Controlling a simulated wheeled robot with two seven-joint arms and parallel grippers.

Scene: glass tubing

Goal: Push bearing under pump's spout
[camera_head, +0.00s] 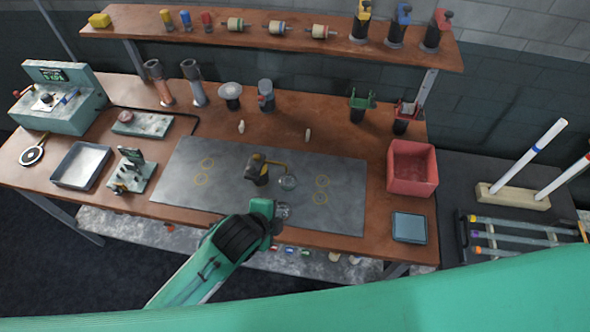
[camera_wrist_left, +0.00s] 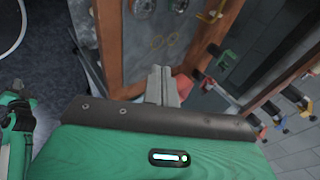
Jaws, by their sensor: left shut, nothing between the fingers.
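The dark pump (camera_head: 257,172) stands on the grey mat near the middle of the table, its yellow spout pointing right. A small round grey piece (camera_head: 289,182) lies at the spout's tip. A second round grey piece (camera_head: 283,211) lies nearer the front edge, close to my left gripper (camera_head: 271,213). I cannot tell for sure which is the bearing. My left gripper is shut and empty, in front of the pump; its closed fingers show in the left wrist view (camera_wrist_left: 163,84). A grey round piece (camera_wrist_left: 142,7) and the yellow spout (camera_wrist_left: 210,16) show there too.
The grey mat (camera_head: 340,207) has several yellow rings marked on it and is otherwise mostly clear. A red bin (camera_head: 411,168) and a blue-grey box (camera_head: 409,227) stand at the right. A metal tray (camera_head: 80,165) lies at the left. Small white pegs stand behind the mat.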

